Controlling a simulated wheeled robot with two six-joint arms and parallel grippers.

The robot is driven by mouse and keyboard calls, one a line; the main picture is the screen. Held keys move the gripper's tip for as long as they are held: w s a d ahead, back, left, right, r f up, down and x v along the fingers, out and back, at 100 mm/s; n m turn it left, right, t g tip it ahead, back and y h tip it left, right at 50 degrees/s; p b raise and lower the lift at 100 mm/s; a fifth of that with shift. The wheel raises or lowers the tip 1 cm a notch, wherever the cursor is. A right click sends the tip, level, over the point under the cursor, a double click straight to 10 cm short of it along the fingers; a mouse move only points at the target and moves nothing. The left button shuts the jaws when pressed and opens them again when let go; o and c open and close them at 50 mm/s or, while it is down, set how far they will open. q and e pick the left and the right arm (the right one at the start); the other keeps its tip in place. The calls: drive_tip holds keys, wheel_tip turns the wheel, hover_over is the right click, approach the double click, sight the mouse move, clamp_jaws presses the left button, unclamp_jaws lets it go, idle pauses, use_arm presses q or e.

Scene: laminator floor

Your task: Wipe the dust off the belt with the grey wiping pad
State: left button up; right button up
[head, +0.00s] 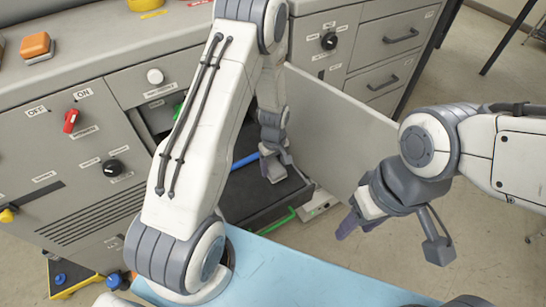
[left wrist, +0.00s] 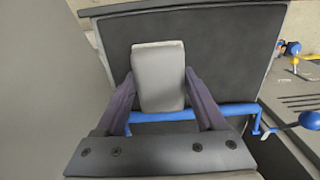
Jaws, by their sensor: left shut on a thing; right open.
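The grey wiping pad (left wrist: 158,75) is between the fingers of my left gripper (left wrist: 160,92) in the left wrist view. My left gripper (head: 279,168) is shut on it, over the dark belt (head: 243,193) inside the open machine front in the head view. The belt (left wrist: 226,48) fills the upper middle of the left wrist view behind the pad. I cannot tell whether the pad touches the belt. No dust can be made out on the belt. My right gripper (head: 357,216) is open and empty, to the right of the belt.
A blue bar (left wrist: 236,109) crosses in front of the belt. An open grey panel (head: 345,125) stands to the belt's right. The cabinet front carries a red switch (head: 71,121) and black knobs. An orange block (head: 36,46) lies on top.

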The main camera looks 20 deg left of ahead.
use_arm(q)
drive_tip(key=shift+a+r+p, duration=0.1)
drive_tip(key=shift+r+p, duration=0.5)
drive_tip(key=shift+r, duration=0.45)
